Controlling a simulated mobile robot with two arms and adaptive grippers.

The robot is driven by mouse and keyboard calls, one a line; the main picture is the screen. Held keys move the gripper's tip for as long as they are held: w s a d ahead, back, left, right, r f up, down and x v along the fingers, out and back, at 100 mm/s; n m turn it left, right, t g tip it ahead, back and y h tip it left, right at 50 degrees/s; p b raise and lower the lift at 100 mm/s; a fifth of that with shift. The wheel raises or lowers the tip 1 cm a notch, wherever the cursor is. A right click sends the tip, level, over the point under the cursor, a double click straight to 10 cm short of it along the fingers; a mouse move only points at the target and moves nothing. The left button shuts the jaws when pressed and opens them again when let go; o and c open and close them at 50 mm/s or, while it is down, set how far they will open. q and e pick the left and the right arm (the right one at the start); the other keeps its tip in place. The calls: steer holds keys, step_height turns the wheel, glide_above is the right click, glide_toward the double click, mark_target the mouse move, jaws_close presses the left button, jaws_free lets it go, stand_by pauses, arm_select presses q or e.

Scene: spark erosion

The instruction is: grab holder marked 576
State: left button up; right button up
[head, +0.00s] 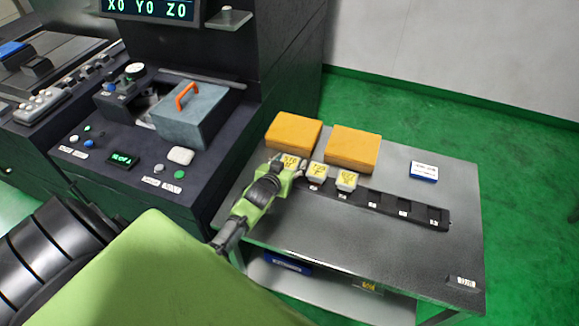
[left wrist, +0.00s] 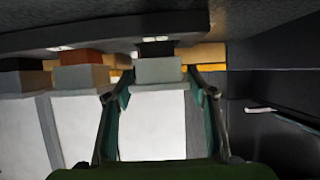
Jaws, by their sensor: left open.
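Three small pale holders with yellow marked tops stand in a row at the left end of a black slotted rack (head: 385,204). They are the left holder (head: 291,161), the middle holder (head: 317,172) and the right holder (head: 347,180). The marks are too small to read for certain. My left gripper (head: 288,166) is at the left holder and partly hides it. In the left wrist view, the open fingers of the gripper (left wrist: 157,86) stand on either side of a pale holder (left wrist: 158,70), with small gaps visible. My right gripper is not in view.
Two orange boxes (head: 293,131) (head: 353,148) stand close behind the holders. A blue and white box (head: 424,171) lies at the table's back right. The dark machine (head: 120,178) borders the table on the left. The table's front (head: 370,255) is clear.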

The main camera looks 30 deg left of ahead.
arm_select(q)
steer(key=shift+c, duration=0.2)
steer(key=c, duration=1.1)
steer(key=shift+r, duration=0.15)
